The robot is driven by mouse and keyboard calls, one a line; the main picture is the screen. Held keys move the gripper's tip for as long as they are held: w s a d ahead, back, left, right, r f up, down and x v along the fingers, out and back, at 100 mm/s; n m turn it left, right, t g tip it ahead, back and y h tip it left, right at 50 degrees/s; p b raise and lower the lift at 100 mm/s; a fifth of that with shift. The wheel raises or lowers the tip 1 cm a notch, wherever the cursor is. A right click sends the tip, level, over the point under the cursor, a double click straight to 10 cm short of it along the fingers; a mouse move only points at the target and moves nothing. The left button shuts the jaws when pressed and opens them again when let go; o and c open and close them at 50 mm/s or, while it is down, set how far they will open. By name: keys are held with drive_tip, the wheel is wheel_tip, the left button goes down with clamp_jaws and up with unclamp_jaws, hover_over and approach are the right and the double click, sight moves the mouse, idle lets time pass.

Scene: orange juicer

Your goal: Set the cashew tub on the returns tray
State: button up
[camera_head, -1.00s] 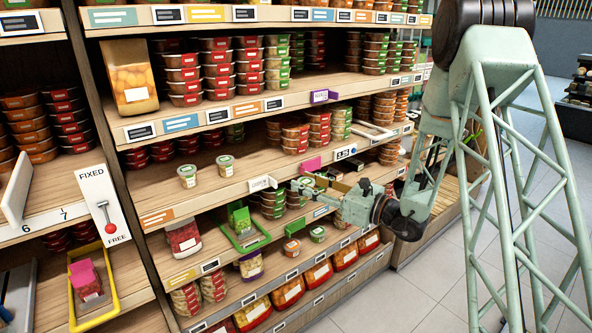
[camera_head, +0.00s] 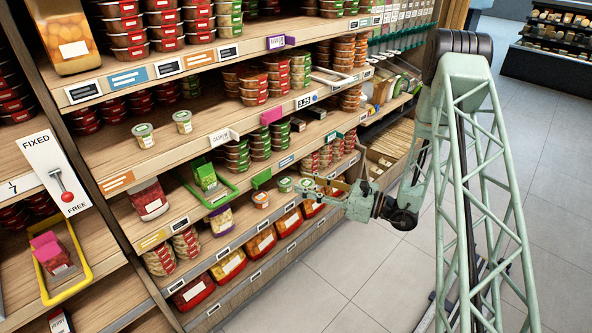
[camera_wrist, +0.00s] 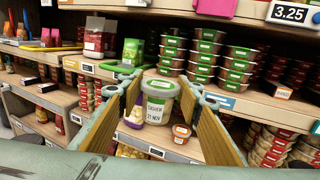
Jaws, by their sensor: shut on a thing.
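A yellow tray (camera_head: 83,256) with a pink pack sits farther left. No readable label shows which is the returns tray.
Two small tubs (camera_head: 144,134) stand on the shelf above. Stacked containers (camera_head: 236,155) fill the shelf behind. A FIXED/FREE lever (camera_head: 63,185) is at the left. The aisle floor is clear.

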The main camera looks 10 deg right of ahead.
drive_tip(key=shift+s+d+f, duration=0.4)
drive_tip(key=shift+s+f, duration=0.05)
drive_tip(key=shift+f, duration=0.25)
drive_tip(key=shift+s+d+f, duration=0.4)
drive_tip(key=shift+f, duration=0.3)
drive_tip(key=shift+s+a, duration=0.1)
